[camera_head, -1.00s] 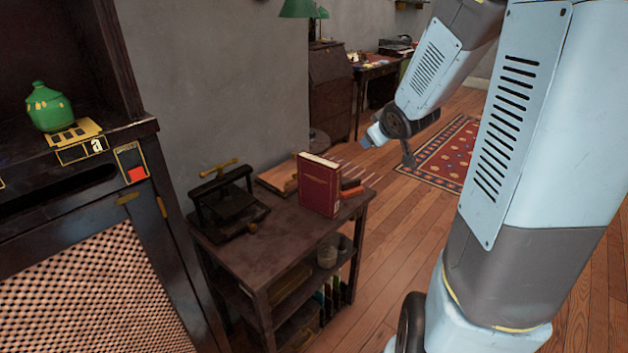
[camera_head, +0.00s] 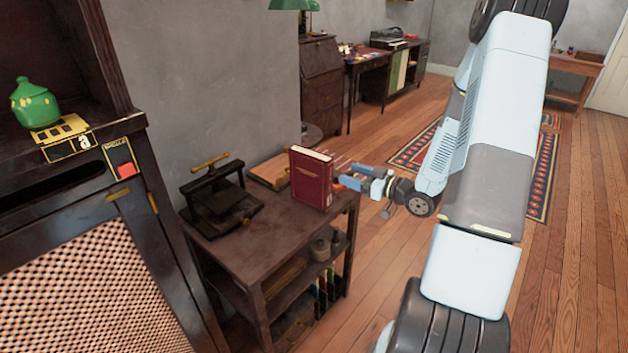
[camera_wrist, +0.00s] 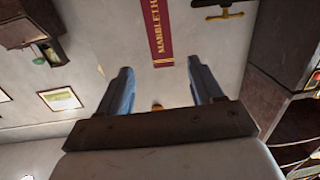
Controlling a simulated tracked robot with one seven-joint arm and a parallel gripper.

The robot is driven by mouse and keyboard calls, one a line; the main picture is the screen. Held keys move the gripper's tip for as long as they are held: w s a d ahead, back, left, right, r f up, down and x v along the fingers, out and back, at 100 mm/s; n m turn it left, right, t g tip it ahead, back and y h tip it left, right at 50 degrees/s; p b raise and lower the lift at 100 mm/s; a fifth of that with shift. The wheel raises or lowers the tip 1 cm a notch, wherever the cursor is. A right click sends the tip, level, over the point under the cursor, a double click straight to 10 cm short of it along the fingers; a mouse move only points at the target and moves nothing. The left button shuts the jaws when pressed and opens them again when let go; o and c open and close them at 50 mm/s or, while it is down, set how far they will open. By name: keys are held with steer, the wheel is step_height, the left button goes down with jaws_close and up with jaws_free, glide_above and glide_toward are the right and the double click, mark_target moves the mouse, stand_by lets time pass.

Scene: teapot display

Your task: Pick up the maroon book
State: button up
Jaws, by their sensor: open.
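The maroon book (camera_head: 311,180) stands upright on the right end of a small dark table (camera_head: 262,222). In the wrist view its red spine with gold lettering (camera_wrist: 157,32) shows at the top, beyond the space between my fingers. My gripper (camera_head: 348,181) is just right of the book in the head view, low and pointing towards it, with its fingertips close to the book's right edge in the picture. In the wrist view my gripper (camera_wrist: 160,76) has its two blue fingers spread with nothing between them. I cannot tell whether a fingertip touches the book.
A black press (camera_head: 218,203) with a brass handle stands left on the table. A wooden board (camera_head: 268,170) lies behind the book. A dark cabinet with a green teapot (camera_head: 35,103) stands at the left.

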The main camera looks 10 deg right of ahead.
mark_target(330, 168)
steer(key=shift+y, duration=0.3)
steer(key=x, duration=0.8)
steer(key=shift+a, duration=0.2)
steer(key=shift+x, duration=2.6)
steer(key=shift+w+d, duration=0.1)
steer(key=shift+d, duration=0.1)
jaws_close()
